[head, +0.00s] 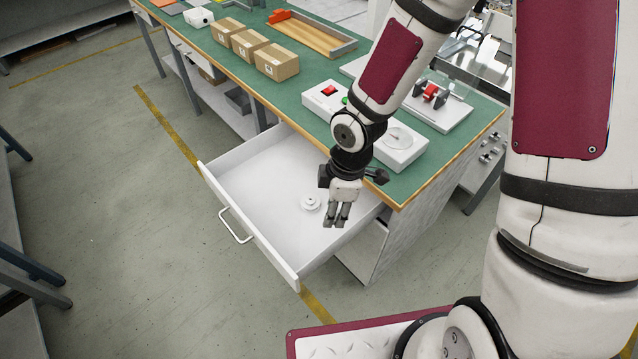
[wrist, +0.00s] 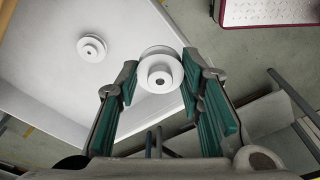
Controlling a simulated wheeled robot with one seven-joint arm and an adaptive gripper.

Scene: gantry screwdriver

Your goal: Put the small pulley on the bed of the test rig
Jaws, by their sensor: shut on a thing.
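My gripper (head: 337,222) is over the open white drawer and points down. In the wrist view my gripper (wrist: 159,68) is shut on a white flanged pulley (wrist: 160,72) with a round hub and a dark bore. In the head view the fingers hide this pulley. A second white pulley (head: 311,202) lies on the drawer floor, left of my gripper; it also shows in the wrist view (wrist: 91,48). I cannot tell surely which pulley is smaller. A white-based device with a red part (head: 432,95), seemingly the test rig, stands on the green bench behind my arm.
The drawer (head: 250,190) is pulled out from the green-topped bench (head: 300,95). A box with a dial (head: 399,138) and a red switch (head: 328,90) stand near the bench edge. Several cardboard boxes (head: 277,62) and a wooden tray (head: 312,38) are farther left.

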